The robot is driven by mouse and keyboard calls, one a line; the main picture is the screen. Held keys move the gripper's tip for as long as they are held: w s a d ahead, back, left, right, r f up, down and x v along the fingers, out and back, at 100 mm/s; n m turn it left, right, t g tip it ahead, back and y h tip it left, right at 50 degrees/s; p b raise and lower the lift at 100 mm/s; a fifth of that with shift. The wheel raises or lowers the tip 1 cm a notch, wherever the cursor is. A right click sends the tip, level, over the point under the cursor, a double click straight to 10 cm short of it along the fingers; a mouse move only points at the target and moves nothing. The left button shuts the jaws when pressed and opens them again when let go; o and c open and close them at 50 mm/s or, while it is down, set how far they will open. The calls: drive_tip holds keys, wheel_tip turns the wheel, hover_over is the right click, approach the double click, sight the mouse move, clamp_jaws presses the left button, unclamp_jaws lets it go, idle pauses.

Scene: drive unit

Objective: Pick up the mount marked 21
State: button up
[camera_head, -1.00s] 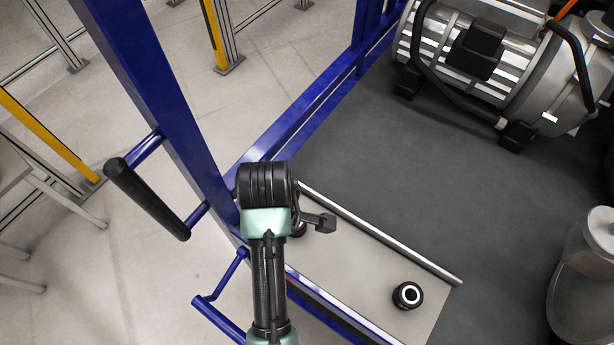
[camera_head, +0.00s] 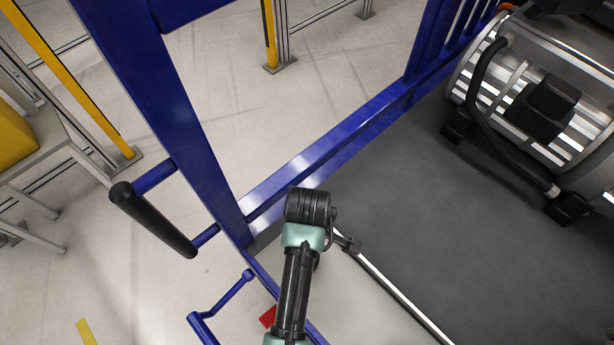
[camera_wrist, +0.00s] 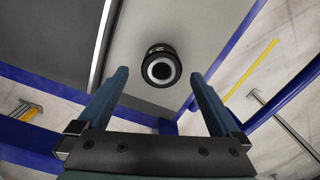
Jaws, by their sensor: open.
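A round black mount (camera_wrist: 161,67) with a pale ring and dark centre shows in the wrist view, on the light grey shelf (camera_wrist: 190,25). No number is readable on it. My gripper (camera_wrist: 158,76) is open, with its two blue-grey fingers spread. The mount appears between and slightly ahead of the fingertips. The gap in depth cannot be judged, and nothing is held. In the head view, my arm covers part of the same shelf (camera_head: 372,300), and no mount shows there.
A metal strip (camera_head: 395,292) edges the shelf beside the dark floor panel (camera_head: 430,210). A blue frame post (camera_head: 170,110) with a black handle (camera_head: 150,220) stands left of my arm. A ribbed motor (camera_head: 535,105) sits at the upper right.

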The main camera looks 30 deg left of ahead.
wheel_tip(320, 180, down, 5)
drive_tip(key=shift+s+r, duration=0.1)
drive_tip(key=shift+s, duration=0.05)
drive_tip(key=shift+c, duration=0.3)
clamp_jaws()
idle(0.3)
